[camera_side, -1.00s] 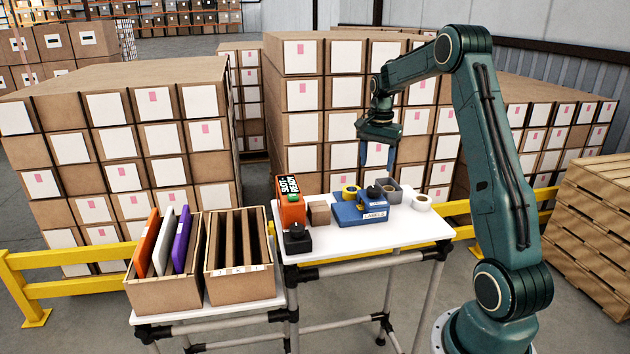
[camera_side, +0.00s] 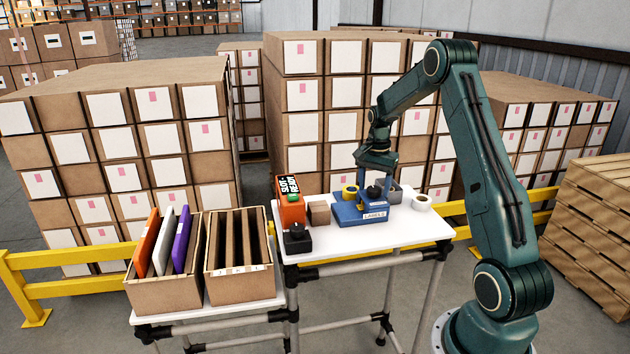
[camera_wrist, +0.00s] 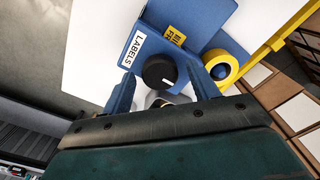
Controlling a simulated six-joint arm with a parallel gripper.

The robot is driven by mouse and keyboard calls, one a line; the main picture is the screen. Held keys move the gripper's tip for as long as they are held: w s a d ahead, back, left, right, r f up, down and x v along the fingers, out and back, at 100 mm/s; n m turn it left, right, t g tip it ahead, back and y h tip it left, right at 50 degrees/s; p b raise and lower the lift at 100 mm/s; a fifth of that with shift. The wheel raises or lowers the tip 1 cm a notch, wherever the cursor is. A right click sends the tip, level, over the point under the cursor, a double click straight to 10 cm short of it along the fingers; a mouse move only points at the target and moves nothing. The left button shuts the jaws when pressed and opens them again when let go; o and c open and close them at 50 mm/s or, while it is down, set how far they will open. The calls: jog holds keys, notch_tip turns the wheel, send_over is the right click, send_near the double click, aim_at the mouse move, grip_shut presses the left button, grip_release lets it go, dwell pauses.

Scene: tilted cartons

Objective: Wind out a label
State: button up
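The blue label dispenser (camera_side: 348,217) with a "LABELS" plate stands on the white table, and it also shows in the wrist view (camera_wrist: 190,20). A round black knob (camera_wrist: 160,70) with a white mark sits on it. My gripper (camera_wrist: 170,78) is open, with one blue finger on each side of the knob and gaps visible to both. In the side view my gripper (camera_side: 378,190) points down at the dispenser, and its fingers partly hide the knob. Whether a label sticks out of the dispenser cannot be told.
A small carton (camera_side: 319,213), an orange "SLOT READY" device (camera_side: 290,212) and a black block (camera_side: 297,240) stand left. The table's front right is clear.

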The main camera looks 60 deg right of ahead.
jog(key=c, duration=0.9)
